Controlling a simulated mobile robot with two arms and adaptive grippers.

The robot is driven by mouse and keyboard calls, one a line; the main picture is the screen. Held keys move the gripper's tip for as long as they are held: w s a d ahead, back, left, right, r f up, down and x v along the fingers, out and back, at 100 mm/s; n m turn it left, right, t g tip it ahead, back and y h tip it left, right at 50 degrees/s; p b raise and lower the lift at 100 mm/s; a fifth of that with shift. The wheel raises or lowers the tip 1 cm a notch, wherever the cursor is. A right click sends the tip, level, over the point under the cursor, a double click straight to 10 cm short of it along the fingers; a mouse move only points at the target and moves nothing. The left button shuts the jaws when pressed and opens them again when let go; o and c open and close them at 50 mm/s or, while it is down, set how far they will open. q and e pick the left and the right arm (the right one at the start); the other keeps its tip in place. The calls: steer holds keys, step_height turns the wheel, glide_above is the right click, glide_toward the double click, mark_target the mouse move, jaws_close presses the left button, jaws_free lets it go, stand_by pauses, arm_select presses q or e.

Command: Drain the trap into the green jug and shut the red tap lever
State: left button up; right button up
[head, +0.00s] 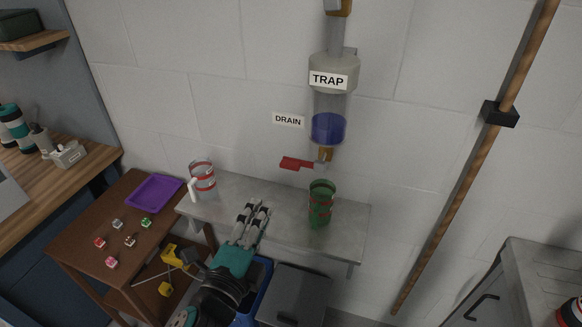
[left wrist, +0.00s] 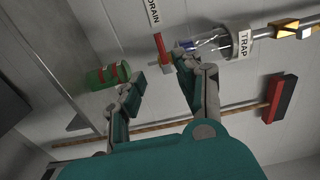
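The trap (head: 331,105) hangs on the wall, a clear cylinder with blue liquid in its lower part. Below it is a tap whose red lever (head: 297,163) sticks out sideways to the left; the lever also shows in the left wrist view (left wrist: 160,46). The green jug (head: 321,203) stands upright on the grey shelf under the tap; it also shows in the left wrist view (left wrist: 107,76). I cannot see into it. My left gripper (head: 258,204) is open and empty over the shelf, left of the jug and below the lever. My right gripper is out of view.
A clear jug with red bands (head: 203,180) stands at the left end of the grey shelf (head: 285,205). A brown table (head: 80,240) with a purple tray (head: 154,193) and small blocks is at left. A wooden pole (head: 465,175) rises at right.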

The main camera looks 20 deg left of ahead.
mark_target(289, 169)
arm_select(q)
steer(key=w+p, duration=0.1)
steer(key=w, duration=0.4)
steer(key=w+p, duration=0.1)
steer(key=w, duration=0.4)
steer(key=w+p, duration=0.1)
steer(key=w, duration=0.3)
steer(key=shift+w+d+r, duration=0.1)
steer(key=shift+w+d, duration=0.2)
steer(key=shift+w, duration=0.1)
steer(key=shift+w+p, duration=0.3)
steer(key=shift+w, duration=0.5)
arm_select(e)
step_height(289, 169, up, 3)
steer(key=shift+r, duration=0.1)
arm_select(q)
steer(key=shift+c, duration=0.2)
jaws_close()
